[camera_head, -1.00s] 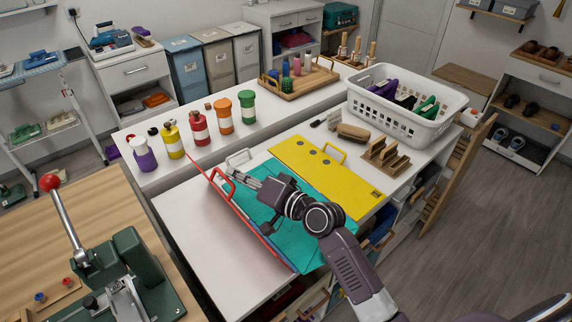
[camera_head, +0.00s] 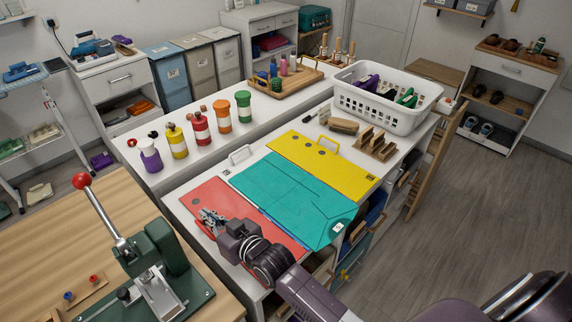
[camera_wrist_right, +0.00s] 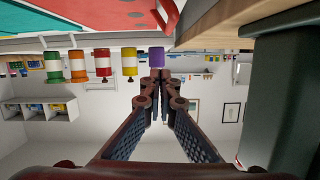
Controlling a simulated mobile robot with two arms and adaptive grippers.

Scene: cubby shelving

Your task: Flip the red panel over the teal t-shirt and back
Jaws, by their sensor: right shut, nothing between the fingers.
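The red panel (camera_head: 281,237) lies flat on the white table, to the left of the teal t-shirt (camera_head: 290,195). The t-shirt lies spread flat and uncovered, with a small white tag at its lower right. The yellow panel (camera_head: 325,168) lies flat on the t-shirt's other side. My right gripper (camera_head: 207,216) is shut and empty over the red panel and hides part of it; I cannot tell whether it touches. My left gripper is not in view.
A row of bottles (camera_head: 201,128) stands on the rear counter. A white basket (camera_head: 375,122), a brush (camera_head: 344,126) and a wooden rack (camera_head: 376,148) stand beyond the yellow panel. A green press with a red-knobbed lever (camera_head: 150,262) stands at the left front.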

